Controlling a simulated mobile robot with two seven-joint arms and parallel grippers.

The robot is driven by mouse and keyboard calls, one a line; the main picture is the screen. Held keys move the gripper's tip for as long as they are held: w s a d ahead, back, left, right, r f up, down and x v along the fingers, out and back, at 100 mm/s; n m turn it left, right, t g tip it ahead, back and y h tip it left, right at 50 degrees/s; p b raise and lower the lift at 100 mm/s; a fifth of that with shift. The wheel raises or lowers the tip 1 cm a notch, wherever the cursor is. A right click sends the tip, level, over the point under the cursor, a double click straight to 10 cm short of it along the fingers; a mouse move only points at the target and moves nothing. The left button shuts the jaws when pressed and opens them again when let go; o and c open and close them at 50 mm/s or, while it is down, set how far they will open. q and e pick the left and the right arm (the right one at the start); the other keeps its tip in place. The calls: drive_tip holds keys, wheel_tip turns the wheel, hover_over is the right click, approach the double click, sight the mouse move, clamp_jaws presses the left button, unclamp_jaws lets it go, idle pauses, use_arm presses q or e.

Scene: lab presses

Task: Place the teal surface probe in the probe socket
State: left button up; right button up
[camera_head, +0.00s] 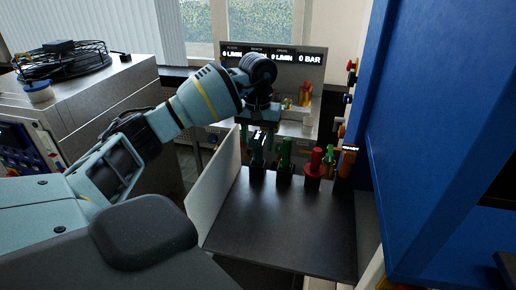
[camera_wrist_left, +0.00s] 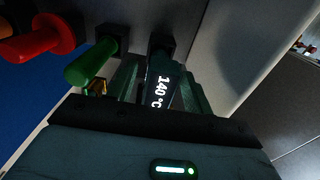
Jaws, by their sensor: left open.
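The teal surface probe (camera_head: 257,152) stands upright in a black holder at the left end of a row on the dark shelf. In the left wrist view the probe (camera_wrist_left: 159,92) shows a lit "140 °C" readout and lies between the fingers. My left gripper (camera_head: 260,137) is open and points down around the probe's upper part. In the left wrist view the left gripper's fingers (camera_wrist_left: 160,80) stand on both sides of it; I cannot tell whether they touch. I cannot make out which part is the probe socket. My right gripper is not in view.
A green tool (camera_head: 286,152), a red tool (camera_head: 316,162) and an orange one (camera_head: 347,160) stand beside the probe in black holders. A white panel (camera_head: 215,185) edges the shelf (camera_head: 280,225), whose front is clear. A blue cabinet (camera_head: 445,130) closes the right side.

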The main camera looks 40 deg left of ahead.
use_arm(q)
wheel_tip(320, 180, up, 9)
drive_tip(key=shift+r+p, duration=0.1)
drive_tip(key=shift+p, duration=0.25)
drive_tip(key=shift+d+f, duration=0.1)
drive_tip(key=shift+f, duration=0.1)
